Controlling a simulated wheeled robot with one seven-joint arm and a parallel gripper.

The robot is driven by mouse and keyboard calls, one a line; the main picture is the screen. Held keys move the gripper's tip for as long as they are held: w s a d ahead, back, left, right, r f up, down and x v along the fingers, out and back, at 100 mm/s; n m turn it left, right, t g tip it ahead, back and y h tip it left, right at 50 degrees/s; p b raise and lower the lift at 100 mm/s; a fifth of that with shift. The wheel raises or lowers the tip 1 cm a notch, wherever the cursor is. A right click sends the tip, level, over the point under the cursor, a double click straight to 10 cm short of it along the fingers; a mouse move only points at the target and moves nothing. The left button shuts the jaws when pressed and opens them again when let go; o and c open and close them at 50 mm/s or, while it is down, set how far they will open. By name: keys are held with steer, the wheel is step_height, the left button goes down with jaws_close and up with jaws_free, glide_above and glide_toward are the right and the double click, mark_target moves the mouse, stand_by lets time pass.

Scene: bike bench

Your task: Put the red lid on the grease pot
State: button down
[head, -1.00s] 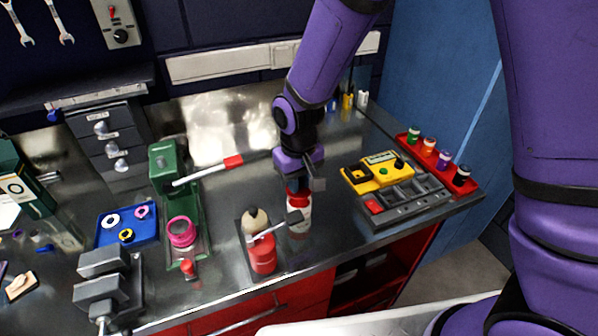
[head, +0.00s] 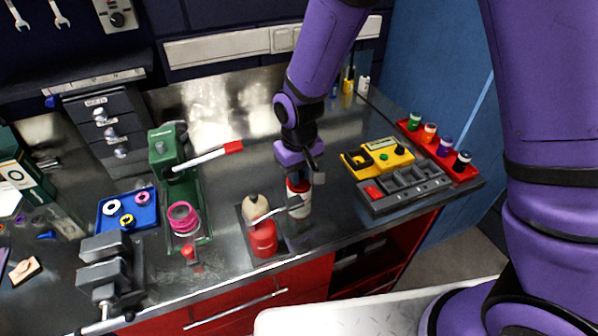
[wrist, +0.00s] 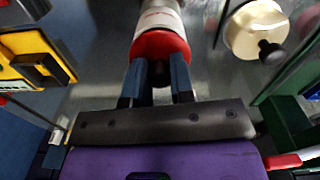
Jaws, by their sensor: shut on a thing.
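The white grease pot (head: 301,208) with a printed label stands upright near the bench's front edge in the head view. The red lid (head: 297,184) is at its top, directly below my gripper (head: 300,176). In the wrist view, the red lid (wrist: 160,46) lines up with the end of the white pot (wrist: 158,18). My gripper (wrist: 157,82) is shut on the lid, with a dark part showing between its two fingers. The lid covers the pot's rim, so I cannot tell whether it is fully seated.
A yellow device (head: 378,158) and grey tray (head: 405,190) lie to the right. A green press (head: 175,165) and grey vise (head: 104,272) are further left.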

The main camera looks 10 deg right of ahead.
steer(key=shift+f, duration=0.6)
stand_by(0.8)
steer(key=c, duration=1.3)
jaws_free()
steer(key=shift+o, duration=0.2)
steer(key=shift+r, duration=0.1)
steer(key=shift+r, duration=5.4)
